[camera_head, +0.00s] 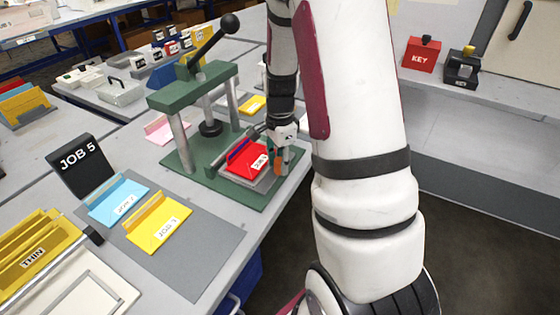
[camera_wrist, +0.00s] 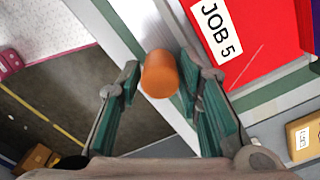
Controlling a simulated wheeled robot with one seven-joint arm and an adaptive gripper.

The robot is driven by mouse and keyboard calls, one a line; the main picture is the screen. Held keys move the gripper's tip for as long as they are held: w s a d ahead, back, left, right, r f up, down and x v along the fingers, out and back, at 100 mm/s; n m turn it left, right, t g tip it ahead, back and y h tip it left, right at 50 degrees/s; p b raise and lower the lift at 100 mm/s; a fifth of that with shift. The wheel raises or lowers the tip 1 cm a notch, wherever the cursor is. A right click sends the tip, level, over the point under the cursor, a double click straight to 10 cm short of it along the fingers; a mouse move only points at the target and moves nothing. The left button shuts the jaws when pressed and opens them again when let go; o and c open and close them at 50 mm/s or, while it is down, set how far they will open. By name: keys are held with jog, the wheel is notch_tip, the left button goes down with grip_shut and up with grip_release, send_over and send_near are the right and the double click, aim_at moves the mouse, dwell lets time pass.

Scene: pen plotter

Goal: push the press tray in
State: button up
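The green press (camera_head: 195,88) stands on the table, its black-knobbed lever (camera_head: 210,42) angled up to the right. The grey press tray (camera_head: 266,185) lies at the right front part of the press base, out from under the round black ram (camera_head: 210,128). A red folder (camera_head: 247,158) labelled JOB 5 lies on it; the folder also shows in the wrist view (camera_wrist: 265,45). An orange knob (camera_wrist: 160,74) sits between my gripper's fingers (camera_wrist: 158,88). The fingers look open around it, with a gap on the left side. In the head view my gripper (camera_head: 281,150) is at the tray's outer edge.
A JOB 5 sign (camera_head: 80,165) stands at left beside a grey mat (camera_head: 205,240) with blue and yellow folders. A pink folder (camera_head: 160,130) and a yellow one (camera_head: 252,104) lie near the press. Red (camera_head: 421,55) and black (camera_head: 461,70) boxes are at right.

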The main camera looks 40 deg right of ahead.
aim_at(254, 159)
grip_shut()
jog(key=w+a, duration=0.1)
jog(key=w, duration=0.1)
jog(key=w+a, duration=0.1)
jog(key=w, duration=0.5)
jog(key=shift+w+a+b, duration=0.1)
jog(key=shift+a+b, duration=0.3)
jog(key=o, duration=0.6)
grip_release()
